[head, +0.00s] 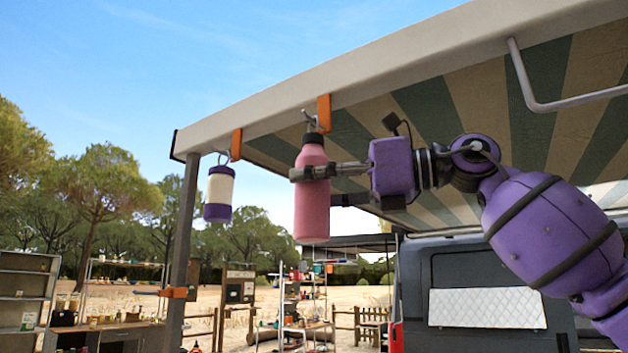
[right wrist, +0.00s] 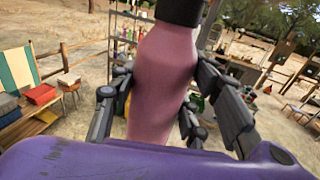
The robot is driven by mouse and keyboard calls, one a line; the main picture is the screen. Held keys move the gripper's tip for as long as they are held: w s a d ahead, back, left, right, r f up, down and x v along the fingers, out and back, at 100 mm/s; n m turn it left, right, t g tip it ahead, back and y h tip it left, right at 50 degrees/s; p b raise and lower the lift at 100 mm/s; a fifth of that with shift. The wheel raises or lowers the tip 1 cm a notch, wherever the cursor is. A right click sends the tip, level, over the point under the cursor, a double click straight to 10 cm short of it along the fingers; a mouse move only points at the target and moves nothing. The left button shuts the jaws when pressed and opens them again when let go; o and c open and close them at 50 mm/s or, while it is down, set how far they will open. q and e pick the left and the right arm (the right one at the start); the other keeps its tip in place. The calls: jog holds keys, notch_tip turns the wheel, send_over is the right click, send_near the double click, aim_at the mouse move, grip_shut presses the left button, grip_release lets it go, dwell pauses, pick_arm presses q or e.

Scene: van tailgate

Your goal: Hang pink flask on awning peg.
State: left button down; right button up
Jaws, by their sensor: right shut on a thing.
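The pink flask (head: 312,205) is upright in the head view, with a dark cap and a ring at its top. My right gripper (head: 312,172) is shut around its upper body from the right. In the right wrist view the flask (right wrist: 163,75) stands between both fingers. The flask's top is at the orange awning peg (head: 324,112) under the awning's front edge. Whether its ring bears on the peg's hook I cannot tell. A second orange peg (head: 236,145) is to the left. My left gripper is not in view.
A white and purple lantern-like item (head: 218,194) hangs from the left peg. The awning rail (head: 400,65) runs above, with a grey post (head: 181,260) at the left. A grey bar (head: 522,80) hangs at the upper right. Open air lies below the flask.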

jog(key=o, duration=1.4)
jog(key=v, duration=1.2)
